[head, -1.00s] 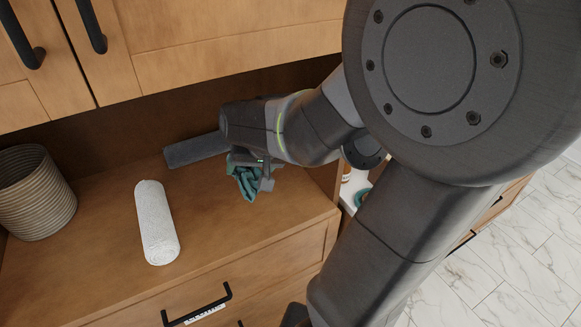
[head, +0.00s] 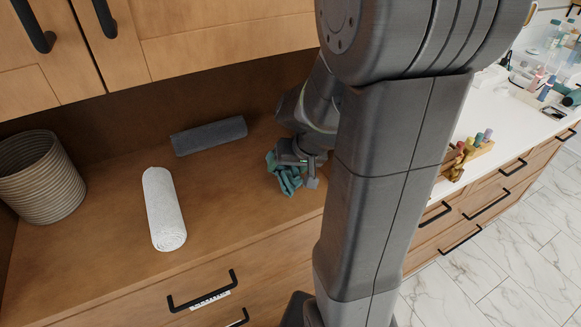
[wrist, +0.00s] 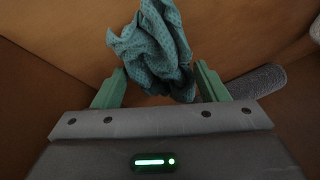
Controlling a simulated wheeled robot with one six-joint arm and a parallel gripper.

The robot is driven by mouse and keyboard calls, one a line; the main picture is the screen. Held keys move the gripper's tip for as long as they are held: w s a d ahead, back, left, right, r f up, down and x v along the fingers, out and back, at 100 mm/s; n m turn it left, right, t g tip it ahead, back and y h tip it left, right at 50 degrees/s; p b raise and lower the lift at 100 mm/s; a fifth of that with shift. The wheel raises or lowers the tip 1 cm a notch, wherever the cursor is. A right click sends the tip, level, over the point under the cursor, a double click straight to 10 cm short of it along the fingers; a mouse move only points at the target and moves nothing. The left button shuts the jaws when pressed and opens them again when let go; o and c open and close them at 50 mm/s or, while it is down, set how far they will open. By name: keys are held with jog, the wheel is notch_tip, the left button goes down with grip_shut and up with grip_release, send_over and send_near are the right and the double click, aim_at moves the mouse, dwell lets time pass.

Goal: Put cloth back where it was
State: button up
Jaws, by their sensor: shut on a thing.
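A crumpled teal cloth (head: 286,177) is held in my gripper (head: 300,162) over the right end of the wooden countertop (head: 105,235) in the head view. In the wrist view the cloth (wrist: 152,48) bunches between the two green fingers of my gripper (wrist: 158,82), which is shut on it. The cloth hangs loosely past the fingertips. I cannot tell whether its lower edge touches the counter. My arm hides part of the counter's right end.
A white rolled towel (head: 163,208) lies on the counter, left of the gripper. A dark grey roll (head: 208,136) lies near the back panel; it also shows in the wrist view (wrist: 258,82). A ribbed basket (head: 40,178) stands at far left. Cabinets (head: 200,40) hang above.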

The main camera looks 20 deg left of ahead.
jog(key=shift+w+d+f, duration=0.15)
jog(key=shift+f, duration=0.2)
jog(key=shift+f, duration=0.1)
jog(key=o, duration=0.9)
jog(key=shift+o, duration=0.2)
jog(key=shift+d+r, duration=0.2)
jog(key=shift+r, duration=0.4)
jog(key=v, duration=0.6)
jog(key=shift+d+r, duration=0.15)
jog(key=shift+r, duration=0.05)
jog(key=shift+f, duration=0.15)
